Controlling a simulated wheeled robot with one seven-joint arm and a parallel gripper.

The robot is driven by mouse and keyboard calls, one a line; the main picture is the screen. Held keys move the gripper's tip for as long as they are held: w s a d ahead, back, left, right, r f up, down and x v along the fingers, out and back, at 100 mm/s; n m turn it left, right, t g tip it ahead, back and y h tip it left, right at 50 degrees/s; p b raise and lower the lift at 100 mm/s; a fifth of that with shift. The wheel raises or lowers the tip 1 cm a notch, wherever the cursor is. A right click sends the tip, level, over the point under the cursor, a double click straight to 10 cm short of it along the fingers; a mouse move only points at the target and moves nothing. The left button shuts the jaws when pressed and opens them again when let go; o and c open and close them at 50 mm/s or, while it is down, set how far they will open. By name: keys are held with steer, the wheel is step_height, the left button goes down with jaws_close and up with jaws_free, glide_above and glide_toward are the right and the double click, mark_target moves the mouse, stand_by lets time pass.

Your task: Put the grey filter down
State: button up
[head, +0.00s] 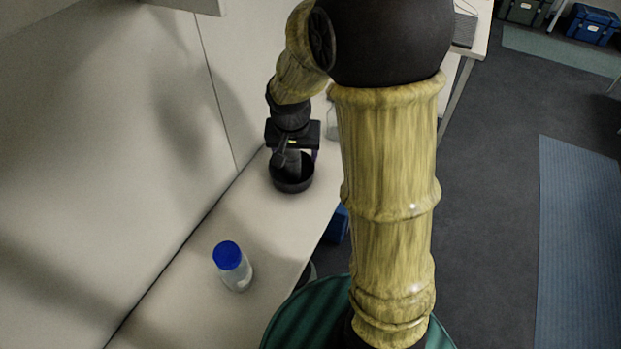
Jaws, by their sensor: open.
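My gripper (291,158) points down over the bench and is open. Its fingertips are at the mouth of a dark, round, open-topped vessel (292,184) that stands on the bench. The fingers and the vessel's wall overlap in the picture, so I cannot tell whether they touch. I cannot make out a separate grey filter; the vessel's inside is dark and partly covered by the gripper.
A bottle with a blue cap (230,256) stands on the pale bench (265,225), nearer to me. A clear glass vessel (332,124) stands behind my arm. A wall (110,150) borders the bench on the left. The bench between bottle and dark vessel is clear.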

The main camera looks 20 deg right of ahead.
steer(key=s+n+y, duration=0.1)
steer(key=s+n, duration=0.3)
steer(key=s, duration=0.8)
steer(key=shift+s+d+f, duration=0.15)
steer(key=shift+s+d, duration=0.1)
steer(key=shift+d, duration=0.2)
